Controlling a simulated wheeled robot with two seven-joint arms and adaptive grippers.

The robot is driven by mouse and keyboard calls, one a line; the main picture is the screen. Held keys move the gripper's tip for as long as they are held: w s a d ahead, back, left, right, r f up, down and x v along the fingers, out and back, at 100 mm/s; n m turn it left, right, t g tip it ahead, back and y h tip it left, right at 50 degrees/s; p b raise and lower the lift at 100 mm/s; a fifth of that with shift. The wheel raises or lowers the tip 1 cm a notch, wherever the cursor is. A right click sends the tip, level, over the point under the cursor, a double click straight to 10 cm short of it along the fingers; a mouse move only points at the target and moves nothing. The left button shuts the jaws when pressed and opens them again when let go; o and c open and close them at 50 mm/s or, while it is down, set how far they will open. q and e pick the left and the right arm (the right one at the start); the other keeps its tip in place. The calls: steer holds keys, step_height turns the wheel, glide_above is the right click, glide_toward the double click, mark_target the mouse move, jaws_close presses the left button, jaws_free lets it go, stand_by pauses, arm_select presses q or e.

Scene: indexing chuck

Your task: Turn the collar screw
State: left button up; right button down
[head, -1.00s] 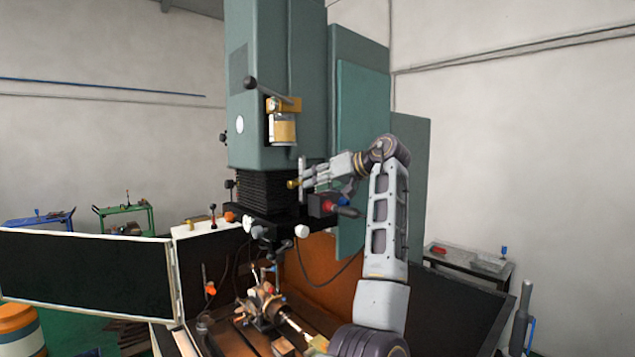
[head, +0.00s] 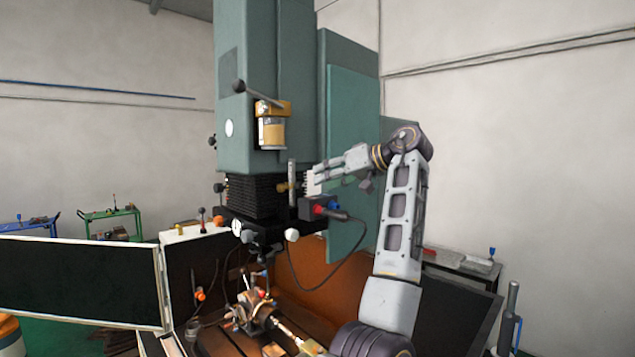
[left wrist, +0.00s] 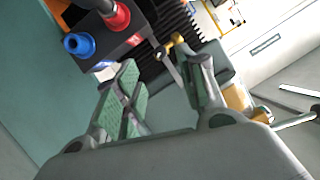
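A small brass screw with a rounded head (head: 283,187) sits beside an upright silver rod (head: 292,174) at the black bellows; I take it for the collar screw. In the left wrist view the brass screw (left wrist: 173,43) lies just beyond the fingertips, between their lines. My left gripper (head: 318,172) comes from the right, pointing left at the rod and screw, apart from them. Its fingers (left wrist: 167,66) are spread with nothing between them in the left wrist view. My right gripper is not seen.
A dark box with red and blue knobs (head: 319,208) hangs just below the left gripper, with a cable. Black bellows (head: 255,196) lie behind the screw. The green machine column (head: 350,150) stands behind. An orange-lined tray with a chuck-like assembly (head: 250,312) is below.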

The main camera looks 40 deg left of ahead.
mark_target(301, 185)
arm_select(q)
steer(key=shift+v, duration=2.15)
steer(key=s+n+t+b, duration=0.1)
steer(key=b, duration=0.1)
steer(key=s+n+t+b, duration=0.1)
steer(key=n+b, duration=0.1)
steer(key=b, duration=0.1)
steer(key=s+d+r+n+t+b, duration=0.1)
steer(key=b, duration=0.1)
steer(key=shift+s+n+t+b, duration=0.3)
steer(key=shift+s+n+b, duration=0.05)
steer(key=shift+n+b, duration=0.05)
steer(key=p+x, duration=0.1)
steer(key=x, duration=0.6)
steer(key=p+x, duration=0.1)
steer(key=x, duration=0.5)
steer(key=shift+a+f, duration=0.25)
steer(key=shift+f, duration=0.1)
steer(key=shift+c, duration=0.5)
